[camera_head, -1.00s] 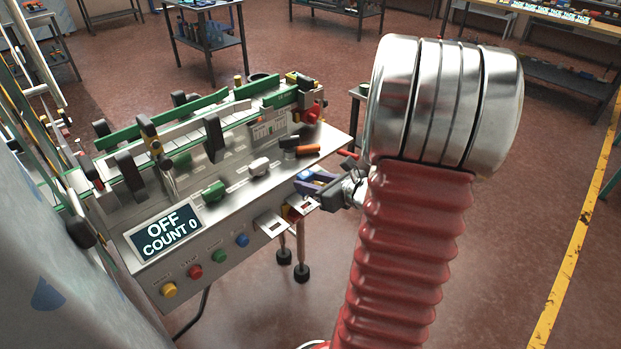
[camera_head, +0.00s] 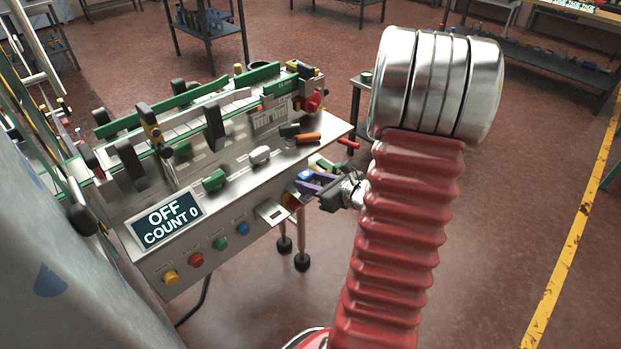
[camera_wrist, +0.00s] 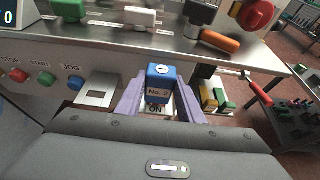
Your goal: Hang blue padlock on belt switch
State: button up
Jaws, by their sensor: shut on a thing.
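The blue padlock (camera_wrist: 161,70) with a "No. 2" label sits between the purple fingers of my gripper (camera_wrist: 160,100) in the wrist view. The fingers are shut on it; its shackle is not clearly visible. In the head view my gripper (camera_head: 309,182) is at the right end of the machine's front panel, with the padlock (camera_head: 304,175) at its tips. An "ON" marking (camera_wrist: 156,108) shows just below the padlock. The belt switch, red and yellow (camera_head: 291,200), is mostly hidden behind my gripper. I cannot tell whether padlock and switch touch.
A metal bracket (camera_wrist: 97,92) juts from the panel left of my gripper, beside the blue button (camera_wrist: 75,81). An orange handle (camera_wrist: 220,41) and a red knob (camera_wrist: 256,13) are above.

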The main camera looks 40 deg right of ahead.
jog(key=shift+f, duration=0.4)
jog(key=shift+f, duration=0.45)
dwell(1.0)
jog(key=o, duration=1.3)
jog(key=shift+o, duration=0.2)
jog(key=shift+r, duration=0.1)
jog(key=shift+s, duration=0.1)
jog(key=v, duration=1.3)
jog(key=shift+s+r, duration=0.15)
jog(key=shift+s, duration=0.1)
